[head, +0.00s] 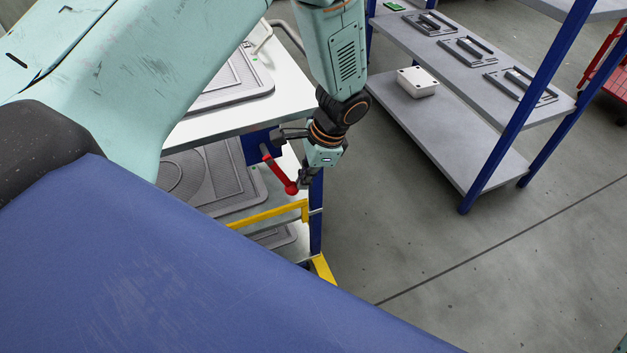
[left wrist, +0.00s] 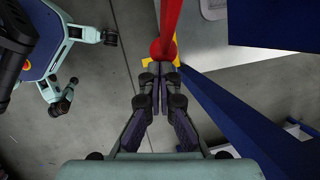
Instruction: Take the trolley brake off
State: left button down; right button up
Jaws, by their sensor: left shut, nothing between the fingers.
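The trolley (head: 316,225) has blue posts, pale shelves and yellow parts. Its brake lever (head: 278,171) is red with a round red knob at its lower end, and slants down to the right from a dark blue bracket. In the left wrist view the red lever (left wrist: 170,17) comes down from the top to its knob (left wrist: 163,48). My left gripper (head: 306,179) is right beside the knob. In the left wrist view my fingers (left wrist: 156,80) are shut and empty, their tips just below the knob. I cannot tell whether they touch it. My right gripper is not in view.
Grey moulded trays (head: 215,172) lie on the trolley's shelves. A grey rack (head: 450,130) with blue posts stands at the right, holding a white box (head: 417,82) and several dark frames. A red cart (head: 617,75) is at the far right. The floor between trolley and rack is clear.

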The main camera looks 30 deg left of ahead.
aim_at(290, 189)
pick_arm(q)
jog(key=shift+s+a+f+g+y+p, duration=0.3)
jog(key=shift+s+a+f+g+y, duration=0.3)
jog(key=shift+s+a+g+y, duration=0.25)
jog(key=shift+s+a+f+p, duration=0.15)
jog(key=shift+a+f+p, duration=0.05)
jog(key=shift+a+p, duration=0.1)
jog(key=shift+s, duration=0.15)
jog(key=shift+f, duration=0.1)
jog(key=shift+d, duration=0.15)
